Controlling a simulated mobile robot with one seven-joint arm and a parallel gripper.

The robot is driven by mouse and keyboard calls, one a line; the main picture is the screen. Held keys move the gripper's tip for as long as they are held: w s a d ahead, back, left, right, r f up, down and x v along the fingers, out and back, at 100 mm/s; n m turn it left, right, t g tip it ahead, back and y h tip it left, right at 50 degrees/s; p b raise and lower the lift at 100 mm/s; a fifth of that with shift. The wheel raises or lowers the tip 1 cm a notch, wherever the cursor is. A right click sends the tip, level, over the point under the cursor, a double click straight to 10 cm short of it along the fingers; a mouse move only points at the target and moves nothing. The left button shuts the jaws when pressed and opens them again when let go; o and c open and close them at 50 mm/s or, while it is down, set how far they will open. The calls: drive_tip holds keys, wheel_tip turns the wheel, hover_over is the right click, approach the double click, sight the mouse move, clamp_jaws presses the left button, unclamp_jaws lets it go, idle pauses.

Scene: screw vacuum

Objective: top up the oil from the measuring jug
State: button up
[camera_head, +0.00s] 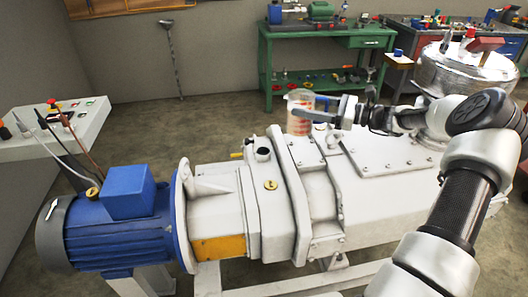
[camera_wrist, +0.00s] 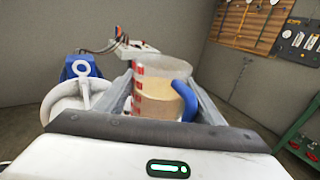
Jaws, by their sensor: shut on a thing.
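The measuring jug (camera_head: 301,118) is clear with red markings and a blue handle. My gripper (camera_head: 322,108) is shut on it and holds it above the far side of the pump (camera_head: 318,205), roughly upright. In the wrist view the jug (camera_wrist: 158,88) sits between the two fingers and holds pale tan oil, with its blue handle (camera_wrist: 186,100) facing me. The pump has a short open-looking neck (camera_head: 262,151) on top, left of the jug and apart from it. A brass plug (camera_head: 271,184) sits in the pump's near side, below the neck.
A blue motor (camera_head: 123,222) joins the pump's left end. A control panel (camera_head: 55,130) with cables stands at the left. A shiny metal vessel (camera_head: 465,72) rises at the right behind my arm. A green workbench (camera_head: 318,42) stands at the back, with free floor before it.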

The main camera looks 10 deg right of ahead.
sight(288, 117)
drive_tip(key=shift+w+a+f+n+g+h+b, duration=0.1)
drive_tip(key=shift+a+f+n+g+h+b, duration=0.15)
drive_tip(key=shift+a+f+h+b, duration=0.35)
drive_tip(key=shift+w+a+f+n+g+h+b, duration=0.15)
drive_tip(key=shift+a+f+g+h+b, duration=0.2)
drive_tip(key=shift+f, duration=0.5)
drive_tip(key=shift+s+a+f+n+g+h+b, duration=0.1)
drive_tip(key=shift+a+f+n+g+h+b, duration=0.1)
drive_tip(key=shift+a+f+h+b, duration=0.3)
drive_tip(key=shift+w+r+h, duration=0.1)
drive_tip(key=shift+h, duration=0.25)
drive_tip(key=shift+w+a+n+g+h, duration=0.1)
drive_tip(key=shift+a+n+g+h, duration=0.25)
drive_tip(key=shift+a+h, duration=0.45)
drive_tip(key=shift+w+a+h, duration=0.1)
drive_tip(key=shift+a+h, duration=0.3)
drive_tip(key=shift+a, duration=0.1)
drive_tip(key=shift+a+f+n+g+h, duration=0.25)
drive_tip(key=shift+a+n+g+h, duration=0.15)
drive_tip(key=shift+h, duration=0.3)
drive_tip(key=shift+w+a+f+g+h+p, duration=0.15)
drive_tip(key=shift+f+g+h+p, duration=0.2)
drive_tip(key=shift+h, duration=0.45)
idle(2.9)
